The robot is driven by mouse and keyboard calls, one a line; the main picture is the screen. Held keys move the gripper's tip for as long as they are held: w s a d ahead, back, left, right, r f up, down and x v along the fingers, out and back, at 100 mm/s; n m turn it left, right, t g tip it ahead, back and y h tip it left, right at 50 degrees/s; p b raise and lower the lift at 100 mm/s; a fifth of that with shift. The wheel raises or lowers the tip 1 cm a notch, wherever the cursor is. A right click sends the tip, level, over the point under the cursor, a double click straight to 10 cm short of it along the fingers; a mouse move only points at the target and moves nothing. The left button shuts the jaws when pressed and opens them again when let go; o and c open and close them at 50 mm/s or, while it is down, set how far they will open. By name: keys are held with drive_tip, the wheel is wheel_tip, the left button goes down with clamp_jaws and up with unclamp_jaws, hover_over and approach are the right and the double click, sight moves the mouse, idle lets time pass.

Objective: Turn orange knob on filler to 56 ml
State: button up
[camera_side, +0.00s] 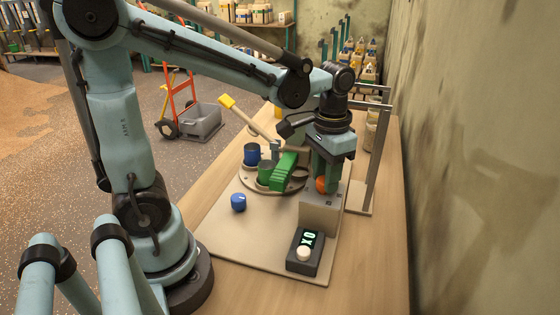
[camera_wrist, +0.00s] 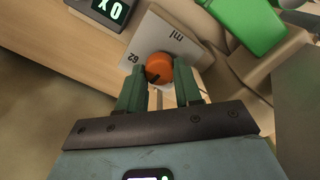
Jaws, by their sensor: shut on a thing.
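The orange knob (camera_wrist: 158,67) sits on a light grey panel of the filler (camera_wrist: 177,35). It also shows in the side view (camera_side: 321,184), partly covered by my gripper. Any other scale marks are hidden or cannot be read. My gripper (camera_wrist: 157,82) has its two green fingers on either side of the knob and is shut on it. It points down at the filler in the side view (camera_side: 324,184).
A black box (camera_side: 305,252) with a glowing display and a white button stands in front of the filler. A blue knob (camera_side: 238,202) sits on the board.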

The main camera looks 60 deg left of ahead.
drive_tip(key=shift+n, duration=0.6)
drive_tip(key=o, duration=1)
drive_tip(key=shift+o, duration=0.2)
drive_tip(key=shift+r, duration=0.1)
wheel_tip(320, 180, up, 12)
drive_tip(key=m+t, duration=0.1)
drive_tip(key=t, duration=0.6)
approach(320, 181)
drive_tip(key=x, duration=0.5)
